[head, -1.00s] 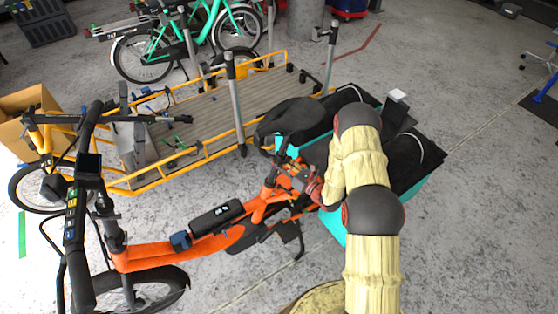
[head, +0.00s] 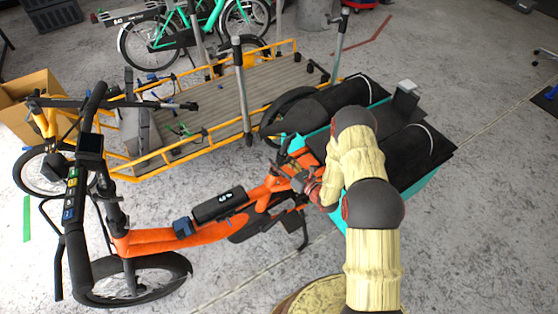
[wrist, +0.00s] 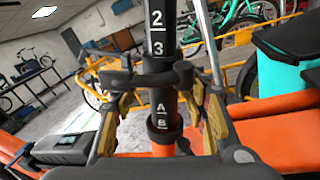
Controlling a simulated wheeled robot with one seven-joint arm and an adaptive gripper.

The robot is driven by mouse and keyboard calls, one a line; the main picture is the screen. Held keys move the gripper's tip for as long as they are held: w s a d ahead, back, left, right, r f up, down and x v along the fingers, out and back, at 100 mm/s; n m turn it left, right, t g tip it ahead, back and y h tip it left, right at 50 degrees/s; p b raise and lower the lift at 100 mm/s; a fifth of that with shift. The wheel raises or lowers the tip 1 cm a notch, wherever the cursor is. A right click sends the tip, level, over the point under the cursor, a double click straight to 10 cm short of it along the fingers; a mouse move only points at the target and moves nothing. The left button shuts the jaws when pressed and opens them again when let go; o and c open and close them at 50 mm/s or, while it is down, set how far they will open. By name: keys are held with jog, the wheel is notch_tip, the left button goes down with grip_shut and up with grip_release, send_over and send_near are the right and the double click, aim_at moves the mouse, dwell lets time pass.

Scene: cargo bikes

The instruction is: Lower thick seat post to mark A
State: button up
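The black seat post (wrist: 164,117) stands upright in the wrist view, above the orange bike frame (wrist: 270,130). Its lower, thicker part shows the letters A and B; the narrower part above shows 2 and 3. Letters A and B both show above the orange frame. A black collar (wrist: 156,78) joins the two parts. My gripper (wrist: 156,92) has one finger on each side of the post at the collar. Gaps show beside the thick part below it; contact at the collar is unclear. In the head view the orange bike (head: 160,245) stands below my arm, which partly hides the post.
The teal cargo box (head: 425,190) with black covers lies right of my gripper. A yellow cargo bike (head: 190,145) with upright grey posts stands behind. Handlebars (head: 90,145) rise at left, and a cardboard box (head: 25,90) is far left. Grey floor is free at right.

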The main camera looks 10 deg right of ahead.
jog(key=shift+d, duration=0.15)
jog(key=shift+s+d, duration=0.15)
jog(key=shift+s, duration=0.05)
jog(key=v, duration=1.1)
jog(key=shift+s, duration=0.2)
jog(key=shift+c, duration=0.3)
